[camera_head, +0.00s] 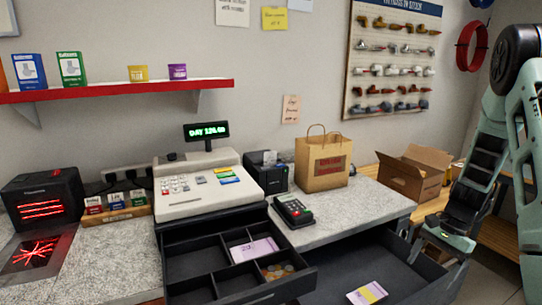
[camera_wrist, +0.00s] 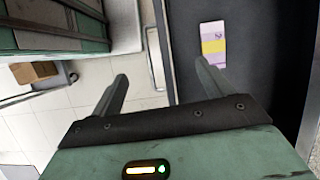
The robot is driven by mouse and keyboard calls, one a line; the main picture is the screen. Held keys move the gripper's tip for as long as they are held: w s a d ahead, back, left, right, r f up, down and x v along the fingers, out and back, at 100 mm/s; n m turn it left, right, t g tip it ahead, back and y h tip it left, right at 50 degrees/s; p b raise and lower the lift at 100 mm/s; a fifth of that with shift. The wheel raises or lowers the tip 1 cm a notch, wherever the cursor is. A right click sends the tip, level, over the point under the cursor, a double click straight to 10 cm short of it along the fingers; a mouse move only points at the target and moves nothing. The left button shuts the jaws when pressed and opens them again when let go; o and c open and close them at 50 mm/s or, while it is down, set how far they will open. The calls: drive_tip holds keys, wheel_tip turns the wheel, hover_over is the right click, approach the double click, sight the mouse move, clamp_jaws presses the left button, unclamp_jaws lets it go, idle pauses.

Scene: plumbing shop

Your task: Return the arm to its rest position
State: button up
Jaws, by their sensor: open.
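My arm comes in at the right edge of the head view and hangs down, with my gripper low beside the open lower drawer (camera_head: 325,272). In the wrist view my gripper (camera_wrist: 161,71) has its two fingers spread apart with nothing between them. The fingers point towards the drawer's edge and the pale floor. A purple-and-white note with a yellow band (camera_head: 368,292) lies in the drawer, apart from the fingers; it also shows in the wrist view (camera_wrist: 213,45). The exact gap between gripper and drawer is hard to tell.
The cash register (camera_head: 205,183) has its till drawer (camera_head: 190,247) open, with notes and coins inside. A card terminal (camera_head: 293,211), a paper bag (camera_head: 323,165) and a receipt printer (camera_head: 266,173) stand on the counter. An open cardboard box (camera_head: 412,177) sits near my arm.

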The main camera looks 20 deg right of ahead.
drive_tip(key=w+a+r+n+g+h+b, duration=0.1)
drive_tip(key=w+a+r+n+b, duration=0.15)
drive_tip(key=a+n, duration=0.65)
drive_tip(key=w+a+r+n+h+b, duration=0.1)
drive_tip(key=a+n+b, duration=0.15)
drive_tip(key=a, duration=1.35)
drive_tip(key=s+a+r+n+t+h+b, duration=0.1)
drive_tip(key=s+a+n+b, duration=0.3)
drive_tip(key=s+a+n, duration=0.8)
drive_tip(key=s+a, duration=0.4)
drive_tip(key=a, duration=0.1)
drive_tip(key=shift+n+h+b, duration=0.3)
drive_tip(key=shift+n+h, duration=0.05)
drive_tip(key=shift+h, duration=0.05)
